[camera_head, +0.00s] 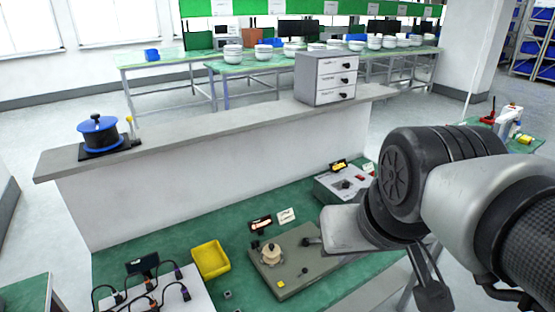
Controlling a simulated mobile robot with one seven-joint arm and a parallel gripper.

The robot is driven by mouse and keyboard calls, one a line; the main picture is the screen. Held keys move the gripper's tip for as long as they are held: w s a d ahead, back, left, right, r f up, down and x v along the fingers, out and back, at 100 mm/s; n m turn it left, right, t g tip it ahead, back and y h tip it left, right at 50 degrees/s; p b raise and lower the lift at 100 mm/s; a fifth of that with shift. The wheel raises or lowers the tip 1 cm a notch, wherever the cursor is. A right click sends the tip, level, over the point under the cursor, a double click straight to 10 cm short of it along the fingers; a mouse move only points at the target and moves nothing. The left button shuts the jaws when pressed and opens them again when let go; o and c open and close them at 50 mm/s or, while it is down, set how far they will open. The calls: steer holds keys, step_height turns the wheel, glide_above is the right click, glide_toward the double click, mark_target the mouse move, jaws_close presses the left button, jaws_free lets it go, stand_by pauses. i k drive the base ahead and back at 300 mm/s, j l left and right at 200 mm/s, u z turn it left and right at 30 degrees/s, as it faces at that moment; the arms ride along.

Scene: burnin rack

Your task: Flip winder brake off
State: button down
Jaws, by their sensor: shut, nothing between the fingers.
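A blue-flanged spool with a dark drum and a black top knob (98,136) stands on a dark base at the left end of the grey ledge. It looks like the winder. A small lever with a yellow tip (129,124) stands upright at its right side and looks like the brake. Its exact setting is too small to tell. My arm enters from the right and hides part of the bench.
A grey plate (300,277) with a round tan part lies on the green bench. Left of it are a yellow bin (210,259) and a white board with cables (160,296). A grey drawer cabinet (325,78) stands on the ledge (220,120), whose middle is clear.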

mark_target(304, 271)
steer(key=l+u, duration=0.45)
steer(key=u, duration=1.35)
steer(key=k+l+u, duration=0.15)
steer(key=k, duration=0.5)
